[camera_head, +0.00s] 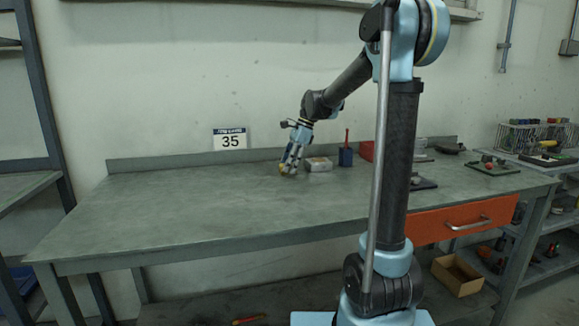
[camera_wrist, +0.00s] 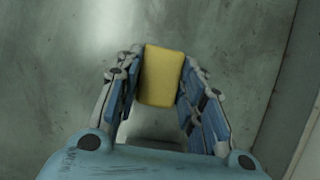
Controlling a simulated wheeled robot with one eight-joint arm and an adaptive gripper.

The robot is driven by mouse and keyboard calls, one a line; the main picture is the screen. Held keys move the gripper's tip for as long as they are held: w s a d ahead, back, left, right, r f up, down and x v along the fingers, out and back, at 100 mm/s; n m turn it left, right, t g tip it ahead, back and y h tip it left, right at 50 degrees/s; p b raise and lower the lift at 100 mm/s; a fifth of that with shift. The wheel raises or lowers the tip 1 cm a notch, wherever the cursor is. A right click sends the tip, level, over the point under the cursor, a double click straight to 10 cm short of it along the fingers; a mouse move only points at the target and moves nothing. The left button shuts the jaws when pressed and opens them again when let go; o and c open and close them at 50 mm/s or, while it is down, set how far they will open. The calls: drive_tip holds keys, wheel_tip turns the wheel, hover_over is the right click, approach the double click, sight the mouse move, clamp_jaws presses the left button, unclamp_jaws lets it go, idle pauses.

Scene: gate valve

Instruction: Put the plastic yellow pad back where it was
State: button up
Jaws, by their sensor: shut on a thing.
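The yellow pad (camera_wrist: 162,76) is between the two fingers of my gripper (camera_wrist: 157,92) in the wrist view. The fingers are shut on its two sides, and its far end sticks out past the fingertips. In the head view, my gripper (camera_head: 289,168) is low over the back middle of the workbench, and a bit of the yellow pad (camera_head: 287,170) shows at its tips. I cannot tell whether the pad touches the bench top.
A small pale box (camera_head: 319,164) stands just right of my gripper. A blue holder (camera_head: 345,157) with a red-handled tool is further right. The workbench (camera_head: 180,205) is clear to the left and in front. A sign reading 35 (camera_head: 230,139) is on the wall behind.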

drive_tip(key=o, duration=1)
drive_tip(key=v, duration=1.2)
drive_tip(key=shift+r, duration=0.1)
